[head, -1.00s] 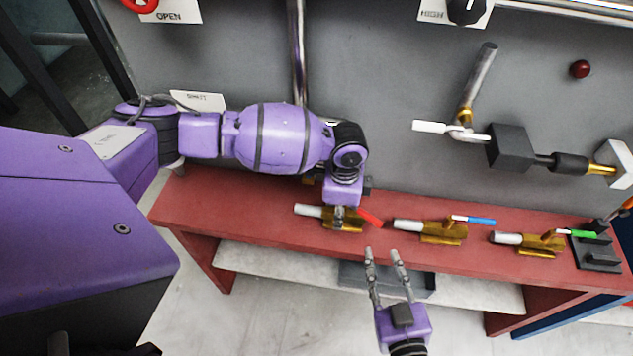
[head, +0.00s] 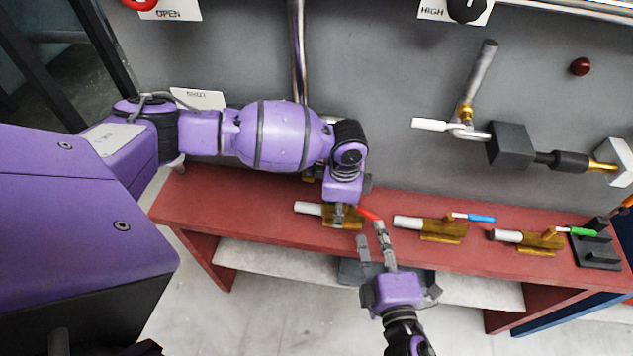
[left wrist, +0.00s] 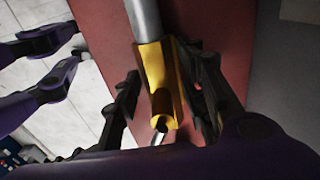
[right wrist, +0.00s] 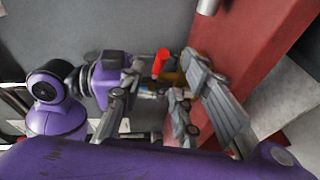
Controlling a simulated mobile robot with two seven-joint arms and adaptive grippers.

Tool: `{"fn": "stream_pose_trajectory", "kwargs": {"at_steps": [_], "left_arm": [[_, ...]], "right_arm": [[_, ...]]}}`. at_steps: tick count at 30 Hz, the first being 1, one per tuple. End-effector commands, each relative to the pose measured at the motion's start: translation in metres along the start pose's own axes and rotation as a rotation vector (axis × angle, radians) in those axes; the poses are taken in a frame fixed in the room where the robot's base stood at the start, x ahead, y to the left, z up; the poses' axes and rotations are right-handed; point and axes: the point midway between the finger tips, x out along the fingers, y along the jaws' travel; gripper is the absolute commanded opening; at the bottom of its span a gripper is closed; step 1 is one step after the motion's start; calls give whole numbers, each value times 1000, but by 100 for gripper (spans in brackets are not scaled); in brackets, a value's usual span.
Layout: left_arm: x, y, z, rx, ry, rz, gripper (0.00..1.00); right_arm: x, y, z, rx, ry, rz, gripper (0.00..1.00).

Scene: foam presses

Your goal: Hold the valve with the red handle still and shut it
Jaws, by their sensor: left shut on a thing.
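The valve with the red handle has a brass body (head: 345,222) and a pale pipe stub, and it lies on the red bench. My left gripper (head: 338,214) is shut on that body from above; in the left wrist view its fingers flank the brass (left wrist: 155,80). The red handle (head: 368,214) slants out to the right of the body. My right gripper (head: 372,238) is open at the bench's front edge, one finger close to the handle's tip. In the right wrist view the red handle (right wrist: 161,62) shows between the spread fingers; I cannot tell whether they touch it.
A valve with a blue handle (head: 481,218) and one with a green handle (head: 583,232) lie further right on the red bench (head: 240,218). The grey panel behind carries a pipe with a white lever (head: 430,125).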

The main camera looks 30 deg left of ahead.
Motion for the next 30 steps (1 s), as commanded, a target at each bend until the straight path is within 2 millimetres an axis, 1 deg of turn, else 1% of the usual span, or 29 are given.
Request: {"fn": "stream_pose_trajectory", "kwargs": {"at_steps": [1,3,6,9,14,22,23,27,30], "left_arm": [[-3,-2,-2,1,3,-6,0],[-3,-2,-2,1,3,-6,0],[-3,-2,-2,1,3,-6,0],[-3,-2,-2,1,3,-6,0],[-3,-2,-2,1,2,-5,0],[-3,-2,-2,1,2,-5,0],[-3,-2,-2,1,2,-5,0],[-3,-2,-2,1,2,-5,0],[-2,-2,-2,1,2,-5,0]], "right_arm": [[12,2,-1,-1,2,4,31],[26,2,-1,1,1,3,31],[42,1,-1,1,1,2,31],[54,1,-1,2,1,1,31],[64,0,0,2,1,1,31],[65,0,0,3,0,0,31],[65,0,0,3,0,0,30],[65,0,0,3,0,0,11],[65,0,0,3,0,0,0]]}}
